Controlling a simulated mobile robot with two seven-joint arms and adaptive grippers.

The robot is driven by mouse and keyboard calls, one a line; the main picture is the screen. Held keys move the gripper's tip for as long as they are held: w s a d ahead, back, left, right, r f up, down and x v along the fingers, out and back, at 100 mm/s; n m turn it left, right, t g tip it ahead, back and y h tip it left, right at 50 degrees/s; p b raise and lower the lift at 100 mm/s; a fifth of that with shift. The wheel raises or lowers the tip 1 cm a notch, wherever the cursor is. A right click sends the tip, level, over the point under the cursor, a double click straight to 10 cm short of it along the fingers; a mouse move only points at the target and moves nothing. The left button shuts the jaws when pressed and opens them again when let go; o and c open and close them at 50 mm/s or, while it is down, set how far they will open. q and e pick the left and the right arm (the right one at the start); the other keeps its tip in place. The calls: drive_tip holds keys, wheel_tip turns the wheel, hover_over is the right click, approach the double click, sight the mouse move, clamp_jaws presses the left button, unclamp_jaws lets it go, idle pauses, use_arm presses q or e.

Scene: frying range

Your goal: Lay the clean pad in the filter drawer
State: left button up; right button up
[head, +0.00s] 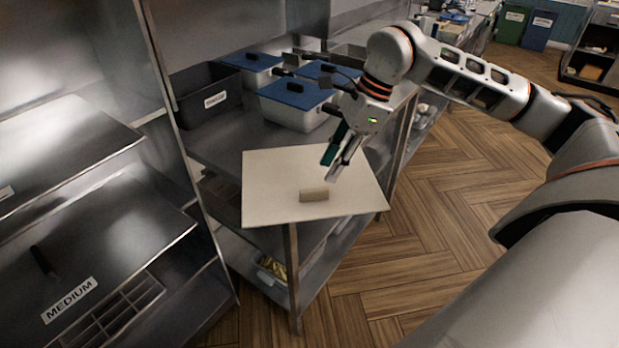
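A flat cream square pad (281,180) lies on the steel table, its near corner reaching past the table's front edge. A small tan block (314,195) like a grip stands on the pad near its front. My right gripper (331,168) hangs just above the pad, behind and to the right of the block, pointing down toward it. Its two fingers are apart and nothing is between them. My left gripper is out of view. I cannot make out the filter drawer in this view.
Blue-lidded tubs (293,104) and a dark labelled bin (208,97) stand behind the pad on the steel table (232,138). Wooden floor (451,178) is clear at right.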

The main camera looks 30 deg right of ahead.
sight(315, 189)
drive_tip(key=x, duration=0.7)
drive_tip(key=shift+w+a+f+p, duration=0.1)
drive_tip(key=shift+w+f+p, duration=0.15)
drive_tip(key=shift+w+p, duration=0.05)
clamp_jaws()
